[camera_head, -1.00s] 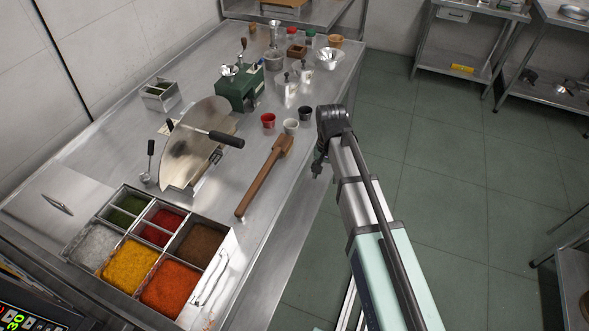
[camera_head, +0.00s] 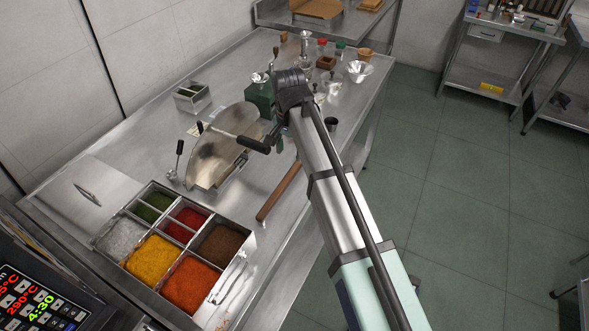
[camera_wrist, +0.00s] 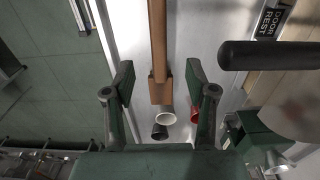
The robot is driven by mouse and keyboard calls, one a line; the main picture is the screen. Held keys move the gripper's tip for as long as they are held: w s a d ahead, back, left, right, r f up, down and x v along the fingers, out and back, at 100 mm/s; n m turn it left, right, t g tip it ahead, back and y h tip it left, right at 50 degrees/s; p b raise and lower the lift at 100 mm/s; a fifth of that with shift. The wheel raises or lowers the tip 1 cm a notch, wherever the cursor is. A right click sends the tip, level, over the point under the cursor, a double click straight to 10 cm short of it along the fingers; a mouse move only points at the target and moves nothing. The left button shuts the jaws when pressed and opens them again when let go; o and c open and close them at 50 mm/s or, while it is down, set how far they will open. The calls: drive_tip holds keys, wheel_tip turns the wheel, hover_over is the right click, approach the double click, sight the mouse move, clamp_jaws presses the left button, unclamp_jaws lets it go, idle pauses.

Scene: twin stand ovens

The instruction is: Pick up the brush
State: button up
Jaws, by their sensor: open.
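The brush (camera_head: 279,192) is a long brown wooden tool lying on the steel counter. In the head view my arm hides its wider end. The wrist view shows its handle (camera_wrist: 158,35) running up the picture and its wider block end (camera_wrist: 160,91) between my fingers. My gripper (camera_wrist: 158,78) is open, above the brush, with one finger on each side of it and visible gaps.
A spice tray (camera_head: 232,288) is in front.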

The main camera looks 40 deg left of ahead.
sight(291, 173)
wheel_tip(291, 173, down, 6)
drive_tip(key=shift+r+p, duration=0.1)
drive_tip(key=shift+p, duration=0.55)
drive_tip(key=shift+s+d+f+p, duration=0.1)
drive_tip(key=shift+f+p, duration=0.45)
drive_tip(key=shift+f, duration=0.75)
drive_tip(key=shift+s+f+p, duration=0.1)
drive_tip(key=shift+f+p, duration=0.45)
drive_tip(key=shift+f, duration=0.7)
drive_tip(key=shift+w, duration=0.1)
drive_tip(key=shift+c, duration=0.3)
clamp_jaws()
